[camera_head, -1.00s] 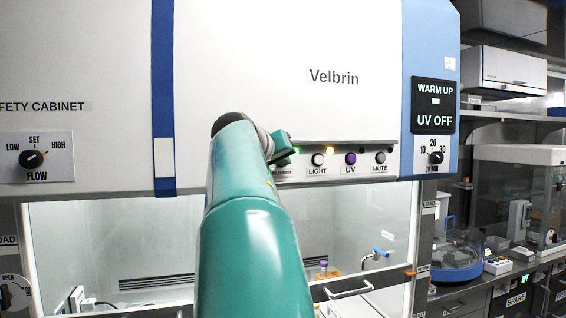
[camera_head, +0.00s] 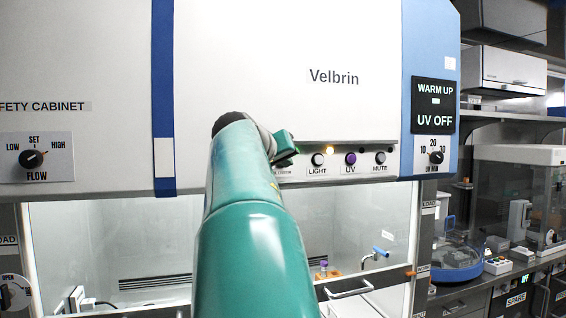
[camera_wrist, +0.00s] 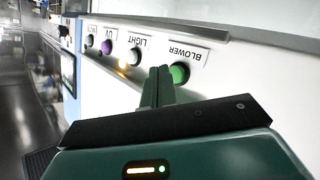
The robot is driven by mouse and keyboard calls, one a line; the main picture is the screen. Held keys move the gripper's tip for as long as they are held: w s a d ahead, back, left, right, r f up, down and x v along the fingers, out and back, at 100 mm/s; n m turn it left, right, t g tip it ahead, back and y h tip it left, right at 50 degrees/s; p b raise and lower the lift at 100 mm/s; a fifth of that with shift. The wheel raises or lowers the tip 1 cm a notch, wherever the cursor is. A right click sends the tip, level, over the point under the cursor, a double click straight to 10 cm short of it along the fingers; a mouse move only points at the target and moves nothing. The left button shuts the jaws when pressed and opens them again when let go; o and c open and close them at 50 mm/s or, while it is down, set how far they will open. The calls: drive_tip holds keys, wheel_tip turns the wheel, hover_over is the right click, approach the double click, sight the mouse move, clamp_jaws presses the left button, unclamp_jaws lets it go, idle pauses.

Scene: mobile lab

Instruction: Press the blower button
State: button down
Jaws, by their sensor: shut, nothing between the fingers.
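The blower button (camera_wrist: 180,73) is a round green button on the cabinet's control strip, beside its BLOWER label (camera_wrist: 187,52) in the wrist view. In the head view my gripper hides the button, and only part of its label shows below. My gripper (camera_wrist: 160,73) is shut and empty, its fingertips right beside the green button's edge in the wrist view. I cannot tell whether they touch it. In the head view my gripper (camera_head: 285,149) is at the left end of the button row.
The light button (camera_head: 318,159), purple UV button (camera_head: 351,159) and mute button (camera_head: 380,158) sit right of my gripper. An amber lamp (camera_head: 330,149) glows above the light button. The cabinet front (camera_head: 300,60) rises behind. A timer knob (camera_head: 436,157) is farther right.

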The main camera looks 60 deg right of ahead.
drive_tip(key=s+a, duration=0.3)
drive_tip(key=shift+s+a, duration=0.25)
idle(0.9)
drive_tip(key=w+a+f+n+t+y, duration=0.3)
drive_tip(key=w+a+f, duration=0.3)
drive_tip(key=a+f, duration=0.4)
drive_tip(key=w+a+f+n+t+y, duration=0.25)
drive_tip(key=w+a+f, duration=0.25)
drive_tip(key=a+f, duration=0.45)
drive_tip(key=s+a+f+n+y, duration=0.2)
drive_tip(key=a+f, duration=0.4)
drive_tip(key=a, duration=0.3)
drive_tip(key=s+a+f+n+y, duration=0.2)
drive_tip(key=a+f+y, duration=0.2)
drive_tip(key=a+f, duration=0.3)
drive_tip(key=s+a+f+n+y, duration=0.2)
drive_tip(key=a+f, duration=0.5)
drive_tip(key=a, duration=0.4)
drive_tip(key=shift+s+a+f+n+y, duration=0.15)
drive_tip(key=shift+s+a+n+y, duration=0.15)
drive_tip(key=shift+y, duration=0.25)
drive_tip(key=shift+s+d+g, duration=0.1)
drive_tip(key=shift+d+g, duration=0.15)
